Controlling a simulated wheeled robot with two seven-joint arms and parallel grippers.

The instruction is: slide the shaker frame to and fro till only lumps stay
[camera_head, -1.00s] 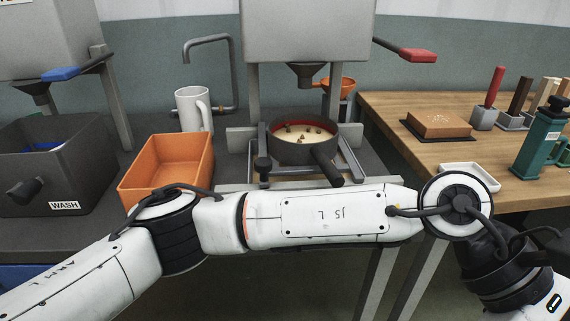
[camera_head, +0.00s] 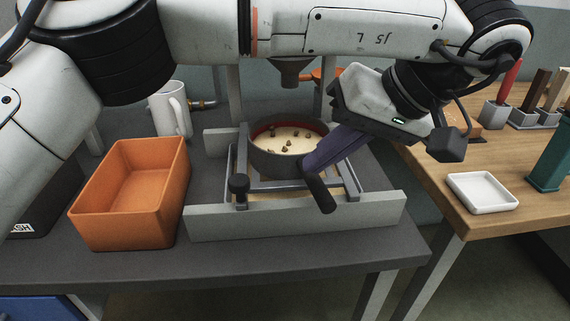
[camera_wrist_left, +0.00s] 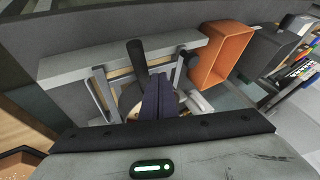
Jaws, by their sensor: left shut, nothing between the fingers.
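The shaker frame (camera_head: 242,158) is a grey metal frame with a dark upright knob (camera_head: 239,184) at its front left, set between pale grey rails. On it sits a round dark sieve pan (camera_head: 290,160) with a red inner wall, holding cream material with several brown lumps. The pan's dark handle (camera_head: 320,193) points toward the front right. My left gripper (camera_head: 312,163) is shut and empty, its dark purple fingers reaching down from the right to the pan's edge by the handle. Whether they touch it, I cannot tell. The left wrist view shows the knob (camera_wrist_left: 192,60) and handle (camera_wrist_left: 137,54) beyond the fingers.
An orange bin (camera_head: 98,208) stands left of the frame, a white mug (camera_head: 168,112) behind it. A grey funnel (camera_head: 289,72) hangs above the pan. A wooden table (camera_head: 436,178) with a white dish (camera_head: 481,192) is at right. The grey bench's front edge is clear.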

